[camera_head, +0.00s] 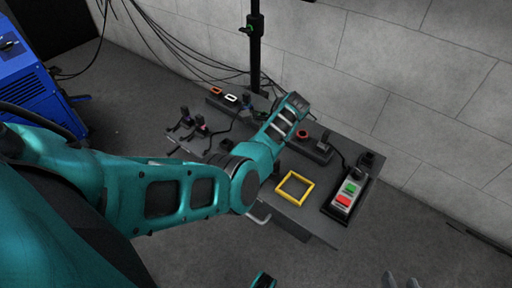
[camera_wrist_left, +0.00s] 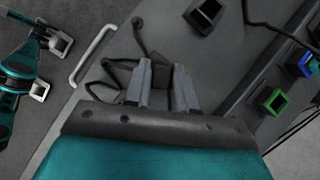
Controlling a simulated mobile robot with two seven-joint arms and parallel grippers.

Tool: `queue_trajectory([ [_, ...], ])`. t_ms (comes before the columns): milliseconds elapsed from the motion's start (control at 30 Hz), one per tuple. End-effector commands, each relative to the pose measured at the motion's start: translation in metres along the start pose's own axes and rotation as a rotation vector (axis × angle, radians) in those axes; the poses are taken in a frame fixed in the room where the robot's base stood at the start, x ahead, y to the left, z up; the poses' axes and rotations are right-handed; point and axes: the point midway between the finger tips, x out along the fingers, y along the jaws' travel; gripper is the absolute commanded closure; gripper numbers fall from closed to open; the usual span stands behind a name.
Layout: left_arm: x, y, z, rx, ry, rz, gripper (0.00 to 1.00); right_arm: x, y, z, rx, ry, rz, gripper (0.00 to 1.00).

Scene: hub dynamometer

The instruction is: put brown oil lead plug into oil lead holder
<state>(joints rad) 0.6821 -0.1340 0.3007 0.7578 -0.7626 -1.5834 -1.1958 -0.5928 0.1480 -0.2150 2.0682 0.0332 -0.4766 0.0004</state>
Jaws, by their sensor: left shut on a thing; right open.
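My left gripper (camera_wrist_left: 162,70) is shut on a dark plug-like piece (camera_wrist_left: 160,88) in the left wrist view; its colour is too dark to confirm as brown. A dark cable shows beside it. In the head view my left arm reaches over the bench and hides these fingers. My right gripper (camera_head: 400,281) is open and empty at the bottom edge of the head view, and it also shows at the left of the wrist view (camera_wrist_left: 50,67). The oil lead holder cannot be told for sure; a dark square socket (camera_wrist_left: 205,14) is ahead of my left gripper.
The grey bench bears a yellow frame (camera_head: 295,187), a box with green and red buttons (camera_head: 347,195), an orange-red ring (camera_head: 302,134) and a white-rimmed socket (camera_head: 231,98). A green-rimmed socket (camera_wrist_left: 272,100) and a metal handle (camera_wrist_left: 93,55) show in the wrist view. A black post (camera_head: 256,50) stands behind.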

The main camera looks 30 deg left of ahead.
Motion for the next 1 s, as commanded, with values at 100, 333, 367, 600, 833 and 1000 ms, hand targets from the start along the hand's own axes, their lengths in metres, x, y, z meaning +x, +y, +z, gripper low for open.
queue_trajectory([
  [100,-0.001,0.000,0.000,-0.001,0.000,-0.001,0.71,0.000,0.000,0.000,0.000,0.000,0.000,0.57],
  [333,-0.001,0.000,0.000,-0.001,0.000,-0.001,0.49,0.000,0.000,-0.001,0.000,0.000,0.000,0.57],
  [367,-0.001,0.000,0.000,-0.001,0.000,-0.001,0.46,0.000,0.000,0.000,0.000,0.000,0.000,0.57],
  [600,0.000,0.000,0.000,0.000,0.000,0.000,0.45,0.000,0.000,0.000,-0.002,0.000,0.000,0.57],
  [833,-0.025,-0.001,0.002,-0.001,0.001,-0.002,0.45,-0.007,0.000,-0.010,-0.004,-0.003,-0.001,0.57],
  [1000,-0.064,-0.001,0.002,-0.001,0.001,-0.003,0.45,-0.016,0.000,-0.023,-0.006,0.000,0.000,0.57],
])
